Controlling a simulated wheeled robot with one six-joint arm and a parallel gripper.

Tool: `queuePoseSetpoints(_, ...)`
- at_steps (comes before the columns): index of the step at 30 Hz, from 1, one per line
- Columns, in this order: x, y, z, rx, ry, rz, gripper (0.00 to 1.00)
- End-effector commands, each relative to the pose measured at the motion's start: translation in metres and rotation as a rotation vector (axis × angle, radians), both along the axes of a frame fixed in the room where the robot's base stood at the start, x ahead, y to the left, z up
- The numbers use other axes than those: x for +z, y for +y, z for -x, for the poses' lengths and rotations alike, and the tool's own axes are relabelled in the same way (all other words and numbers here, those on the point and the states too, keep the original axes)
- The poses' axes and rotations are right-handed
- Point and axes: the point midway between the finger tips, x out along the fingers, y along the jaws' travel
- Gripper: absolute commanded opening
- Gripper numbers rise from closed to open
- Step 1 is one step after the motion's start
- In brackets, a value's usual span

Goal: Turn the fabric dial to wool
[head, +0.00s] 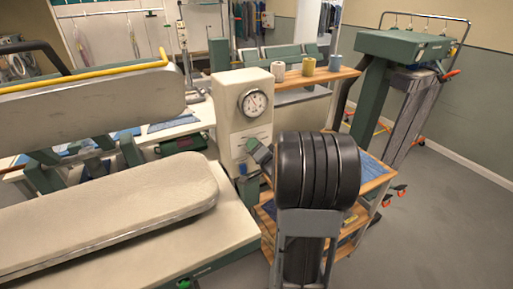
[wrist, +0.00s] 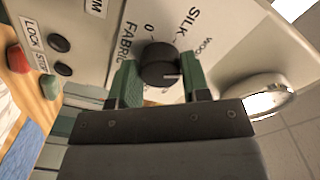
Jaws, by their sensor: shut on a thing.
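The fabric dial (wrist: 157,64) is a round black knob on a cream panel in the wrist view. Its pale mark points to the lower right of the picture. Lettering beside it reads FABRIC, 0 and SILK, with a partly cut-off word near the right edge. My gripper (wrist: 157,80) has its two green fingers on either side of the dial and is shut on it. In the head view my gripper (head: 260,153) reaches the cream control column (head: 232,135); the dial is hidden there behind my arm.
Red (wrist: 17,59) and green (wrist: 49,87) buttons and black LOCK and STEAM-side knobs sit left of the dial. A round gauge (head: 255,102) is above on the column. A padded press (head: 110,215) stands left, a wooden shelf with thread cones (head: 308,66) behind.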

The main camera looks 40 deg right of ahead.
Motion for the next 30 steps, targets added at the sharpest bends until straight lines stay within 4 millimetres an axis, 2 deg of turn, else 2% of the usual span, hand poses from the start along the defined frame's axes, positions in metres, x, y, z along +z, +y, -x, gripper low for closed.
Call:
queuePoseSetpoints(8, 0.000, 0.000, 0.000, -0.001, 0.001, 0.000, 0.19)
queuePoseSetpoints(9, 0.000, 0.000, 0.000, -0.001, 0.001, 0.000, 0.44)
queuePoseSetpoints(17, 0.000, 0.000, 0.000, -0.001, 0.001, 0.001, 0.68)
queuePoseSetpoints(26, 0.000, 0.000, 0.003, -0.001, 0.000, 0.001, 0.68)
queuePoseSetpoints(30, -0.001, 0.002, 0.017, -0.002, 0.000, 0.002, 0.68)
